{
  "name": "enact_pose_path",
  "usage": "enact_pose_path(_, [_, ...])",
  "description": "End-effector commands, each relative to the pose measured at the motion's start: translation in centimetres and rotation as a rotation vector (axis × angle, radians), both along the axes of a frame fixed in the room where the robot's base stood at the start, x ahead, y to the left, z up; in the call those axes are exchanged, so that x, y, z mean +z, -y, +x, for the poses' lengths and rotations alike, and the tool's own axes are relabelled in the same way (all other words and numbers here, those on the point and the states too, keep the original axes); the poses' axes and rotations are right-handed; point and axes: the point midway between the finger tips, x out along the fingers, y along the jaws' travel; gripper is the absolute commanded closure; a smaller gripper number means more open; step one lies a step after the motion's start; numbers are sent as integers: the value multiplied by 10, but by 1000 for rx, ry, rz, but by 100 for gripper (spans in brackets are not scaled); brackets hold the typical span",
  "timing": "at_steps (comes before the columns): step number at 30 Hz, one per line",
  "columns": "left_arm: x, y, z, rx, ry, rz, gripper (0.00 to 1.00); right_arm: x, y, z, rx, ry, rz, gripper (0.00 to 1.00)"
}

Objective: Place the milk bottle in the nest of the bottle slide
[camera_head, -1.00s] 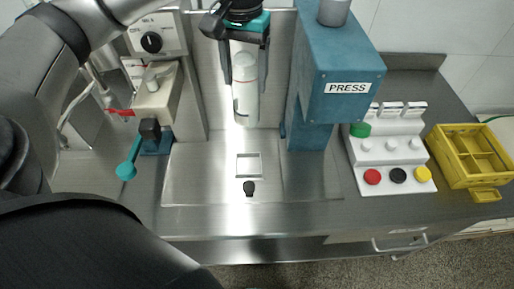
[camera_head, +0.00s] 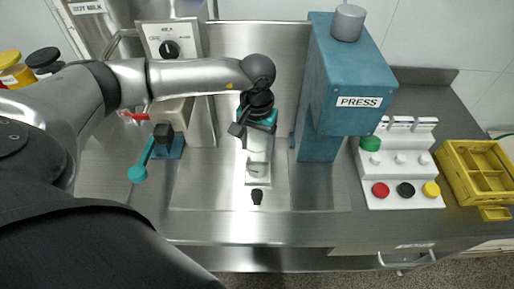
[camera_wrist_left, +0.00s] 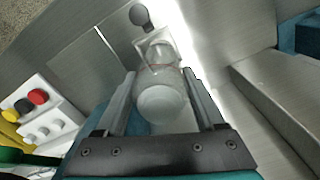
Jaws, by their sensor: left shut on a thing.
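The milk bottle (camera_head: 258,150) is a pale, whitish bottle held upright below my left gripper (camera_head: 256,132) in the head view. My left gripper is shut on it. In the left wrist view the bottle (camera_wrist_left: 163,100) stands between the two fingers of the gripper (camera_wrist_left: 165,108). The nest (camera_head: 249,183) is a small square frame on the steel plate, with a black knob (camera_head: 257,197) in front. The bottle's lower end overlaps the nest in the head view; I cannot tell whether it rests inside or hovers just above. My right gripper is not in view.
The blue press (camera_head: 345,90) stands close to the right of the bottle. A machine with a teal-tipped lever (camera_head: 138,173) stands to the left. A white button panel (camera_head: 400,160) and a yellow crate (camera_head: 450,170) are further right. The plate's front is clear.

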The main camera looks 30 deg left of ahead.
Motion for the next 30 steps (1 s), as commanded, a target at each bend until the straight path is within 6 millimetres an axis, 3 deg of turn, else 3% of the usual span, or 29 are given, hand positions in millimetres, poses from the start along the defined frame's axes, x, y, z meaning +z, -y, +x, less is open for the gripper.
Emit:
enact_pose_path(3, [-18,0,-1,1,-2,0,82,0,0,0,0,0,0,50])
enact_pose_path(14, [-23,0,0,0,1,0,82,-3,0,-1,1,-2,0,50])
enact_pose_path(15, [-22,0,0,0,0,0,27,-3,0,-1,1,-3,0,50])
enact_pose_path(22, [-22,0,0,0,0,0,1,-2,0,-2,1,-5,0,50])
enact_pose_path(30, [-21,0,0,0,0,0,0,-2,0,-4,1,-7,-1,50])
